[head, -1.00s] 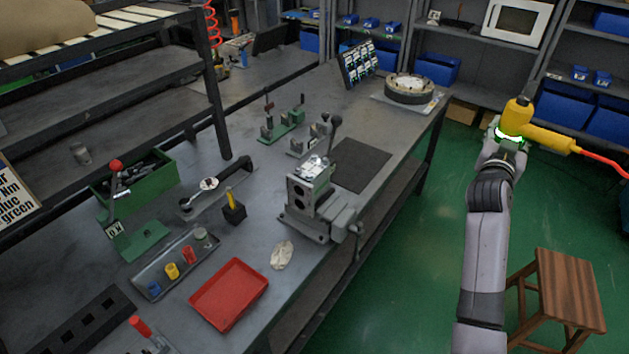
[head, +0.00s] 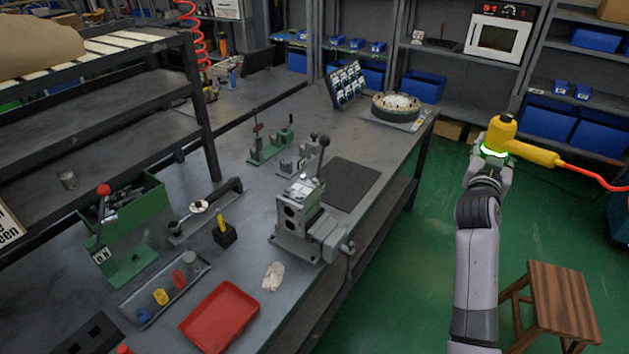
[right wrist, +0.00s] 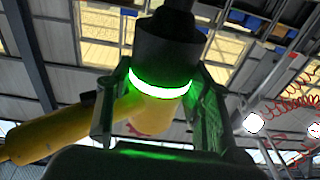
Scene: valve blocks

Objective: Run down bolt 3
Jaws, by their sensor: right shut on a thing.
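My right gripper (head: 491,157) is shut on a yellow power tool (head: 501,130) and holds it up over the floor, right of the bench. The tool has a lit green ring and a red hose at its handle end. In the right wrist view the tool (right wrist: 163,82) sits between the gripper's two fingers (right wrist: 158,110), its dark end at the top. A metal valve block (head: 304,187) sits on a grey fixture (head: 296,217) on the bench, well left of the tool. Its bolts are too small to tell apart. My left gripper is not in view.
The bench (head: 258,205) also carries a red tray (head: 221,316), a dark mat (head: 346,184), a white glove (head: 272,276), a round flange (head: 396,106) and green fixtures. A wooden stool (head: 548,293) stands at lower right. Open green floor lies between bench and arm.

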